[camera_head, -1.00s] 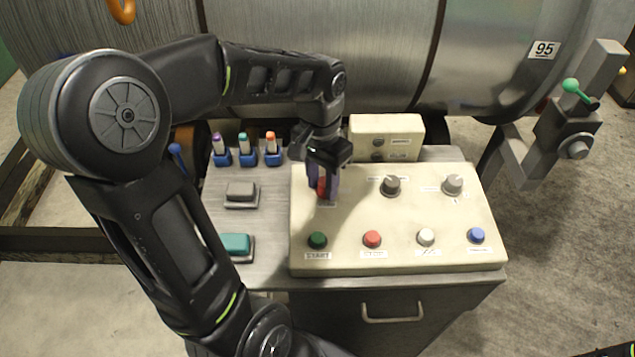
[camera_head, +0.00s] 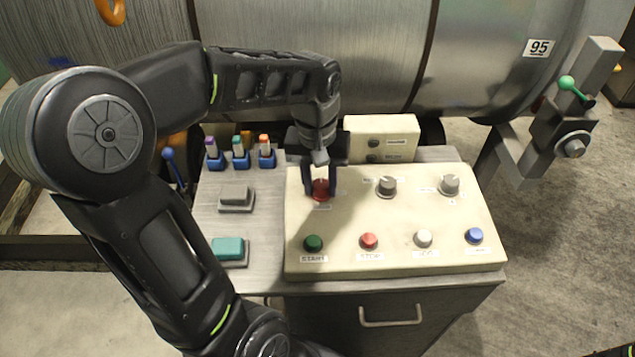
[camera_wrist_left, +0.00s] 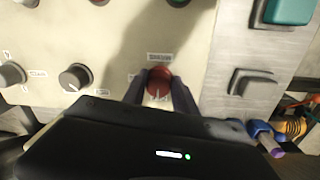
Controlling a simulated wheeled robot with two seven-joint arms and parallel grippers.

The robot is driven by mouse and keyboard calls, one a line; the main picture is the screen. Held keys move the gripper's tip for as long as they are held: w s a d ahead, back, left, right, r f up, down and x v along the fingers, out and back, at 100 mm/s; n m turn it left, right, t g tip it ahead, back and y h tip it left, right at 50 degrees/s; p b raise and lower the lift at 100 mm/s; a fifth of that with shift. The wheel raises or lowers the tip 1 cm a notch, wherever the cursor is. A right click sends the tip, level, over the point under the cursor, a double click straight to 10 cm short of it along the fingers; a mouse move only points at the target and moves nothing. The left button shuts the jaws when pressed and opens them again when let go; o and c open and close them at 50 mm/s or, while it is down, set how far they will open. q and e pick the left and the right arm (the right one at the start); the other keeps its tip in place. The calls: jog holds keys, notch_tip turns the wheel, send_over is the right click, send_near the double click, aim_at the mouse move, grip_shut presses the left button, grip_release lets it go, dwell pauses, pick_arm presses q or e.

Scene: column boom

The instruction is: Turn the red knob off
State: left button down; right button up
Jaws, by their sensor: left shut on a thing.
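The red knob (camera_head: 320,190) stands at the back left of the cream control panel (camera_head: 400,212). My left gripper (camera_head: 321,186) comes down on it from behind, with one finger on each side. It is shut on the knob. In the left wrist view the red knob (camera_wrist_left: 158,82) sits between the two dark fingertips (camera_wrist_left: 157,92), and a pale mark shows on its face. A small label lies beside it, too blurred to read.
Two grey knobs (camera_head: 386,187) stand right of the red one. Green, red, white and blue buttons (camera_head: 369,241) line the panel's front. A small cream box (camera_head: 382,138) stands behind.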

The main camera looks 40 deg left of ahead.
pick_arm(q)
jog(key=shift+a, duration=0.55)
jog(key=c, duration=1.3)
grip_release()
jog(key=shift+s+a, duration=0.1)
jog(key=shift+c, duration=0.2)
jog(key=shift+o, duration=0.8)
jog(key=shift+a, duration=0.1)
jog(key=shift+o, duration=0.9)
jog(key=shift+d+f, duration=0.1)
jog(key=shift+d, duration=0.1)
notch_tip(320, 180, up, 8)
jog(key=shift+s+a, duration=0.3)
jog(key=shift+a, duration=0.15)
jog(key=shift+f, duration=0.1)
